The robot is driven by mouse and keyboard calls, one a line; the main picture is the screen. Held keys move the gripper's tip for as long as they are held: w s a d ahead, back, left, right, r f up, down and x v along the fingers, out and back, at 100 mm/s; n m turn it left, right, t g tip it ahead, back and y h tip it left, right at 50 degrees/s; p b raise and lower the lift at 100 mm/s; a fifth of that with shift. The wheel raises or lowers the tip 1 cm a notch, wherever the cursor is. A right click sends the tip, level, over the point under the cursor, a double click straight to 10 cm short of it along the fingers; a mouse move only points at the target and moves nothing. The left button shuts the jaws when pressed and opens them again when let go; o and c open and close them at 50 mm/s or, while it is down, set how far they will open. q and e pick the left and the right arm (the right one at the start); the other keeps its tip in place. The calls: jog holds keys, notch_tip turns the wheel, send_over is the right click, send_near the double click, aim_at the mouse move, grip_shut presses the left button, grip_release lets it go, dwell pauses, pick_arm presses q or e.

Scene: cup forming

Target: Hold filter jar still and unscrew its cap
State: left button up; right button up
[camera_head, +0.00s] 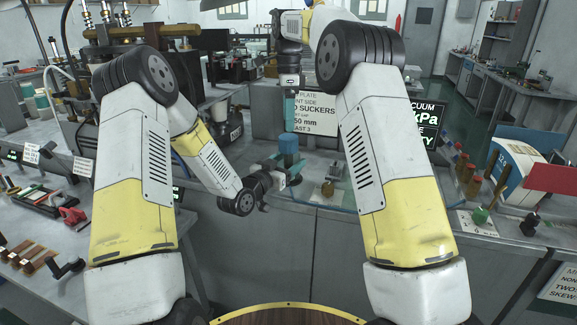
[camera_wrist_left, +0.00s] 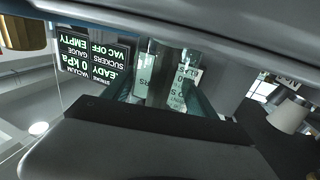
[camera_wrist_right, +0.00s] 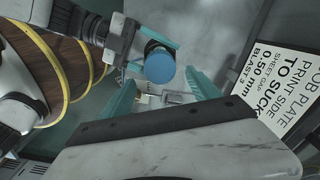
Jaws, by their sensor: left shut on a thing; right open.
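The filter jar (camera_head: 289,161) is upright near the bench's front edge in the head view, with a blue cap (camera_head: 288,142) on top. My left gripper (camera_head: 286,170) is shut around the jar body from the side. In the left wrist view the clear jar body (camera_wrist_left: 165,66) stands between the teal fingers. My right gripper (camera_head: 290,122) points down above the cap and is open. In the right wrist view the round blue cap (camera_wrist_right: 159,68) lies beyond the open teal fingers, closer to the upper left part of the gap. The jar's lower end is partly hidden by my left gripper.
A sign plate (camera_head: 316,117) stands behind the jar. A small brass part (camera_head: 327,188) sits on the bench to the jar's right. A white and blue box (camera_head: 513,170) and small knobs are farther right. Machinery crowds the left rear.

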aim_at(289, 136)
pick_arm(q)
grip_shut()
pick_arm(e)
jog(key=m, duration=0.8)
jog(key=shift+f+m, duration=0.15)
jog(key=shift+m, duration=0.25)
jog(key=shift+f, duration=3.9)
